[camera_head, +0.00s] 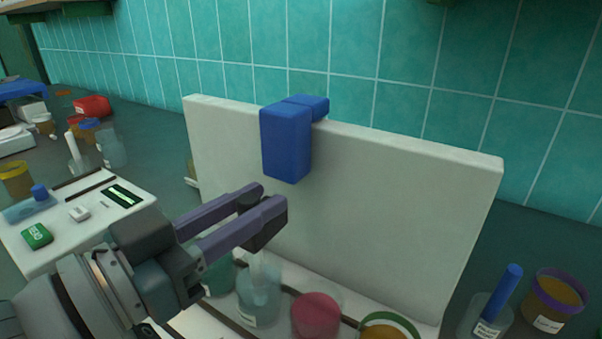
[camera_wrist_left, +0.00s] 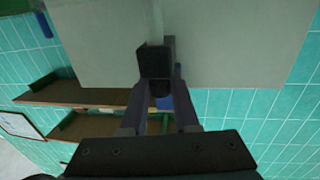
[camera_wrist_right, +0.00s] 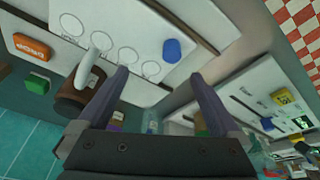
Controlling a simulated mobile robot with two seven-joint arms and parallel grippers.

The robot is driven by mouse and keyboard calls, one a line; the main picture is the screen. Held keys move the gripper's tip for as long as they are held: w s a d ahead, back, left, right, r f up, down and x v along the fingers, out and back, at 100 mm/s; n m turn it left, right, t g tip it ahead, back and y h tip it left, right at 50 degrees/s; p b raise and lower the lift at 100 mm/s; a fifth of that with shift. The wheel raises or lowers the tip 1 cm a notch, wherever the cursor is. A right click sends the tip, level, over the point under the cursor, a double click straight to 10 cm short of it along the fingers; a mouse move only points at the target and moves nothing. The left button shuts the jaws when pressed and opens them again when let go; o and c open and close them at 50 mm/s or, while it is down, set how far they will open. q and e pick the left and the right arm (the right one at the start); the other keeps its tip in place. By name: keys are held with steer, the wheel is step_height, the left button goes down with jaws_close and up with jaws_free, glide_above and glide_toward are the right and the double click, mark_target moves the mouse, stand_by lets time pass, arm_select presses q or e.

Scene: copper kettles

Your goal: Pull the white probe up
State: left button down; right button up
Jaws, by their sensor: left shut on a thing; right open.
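The white probe (camera_head: 262,268) stands in a clear labelled beaker (camera_head: 259,302) in front of the upright white board. My left gripper (camera_head: 262,212) is above this beaker, with its dark fingertips close together at the probe's upper part, which they hide. In the left wrist view, the left fingertips (camera_wrist_left: 156,66) are together and a pale shaft (camera_wrist_left: 155,22) extends past them. My right gripper (camera_wrist_right: 160,80) is open and empty in the right wrist view. The right gripper is not in the head view.
A blue block (camera_head: 286,145) hangs over the upright white board (camera_head: 400,195), just above my left gripper. Cups with pink (camera_head: 316,314) and orange contents stand beside the beaker. A white device (camera_head: 80,220) with a green button is at left; a purple-rimmed jar (camera_head: 552,301) is at right.

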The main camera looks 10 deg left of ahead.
arm_select(q)
steer(key=shift+r, duration=0.1)
stand_by(0.5)
step_height(320, 180, up, 7)
steer(key=p, duration=0.8)
steer(key=shift+r, duration=0.2)
steer(key=shift+f, duration=0.15)
arm_select(e)
step_height(320, 180, up, 8)
steer(key=shift+f, duration=0.2)
arm_select(q)
steer(key=c, duration=0.7)
jaws_free()
steer(key=shift+o, duration=0.2)
steer(key=b+v, duration=0.1)
steer(key=v, duration=0.9)
arm_select(e)
steer(key=shift+f, duration=0.45)
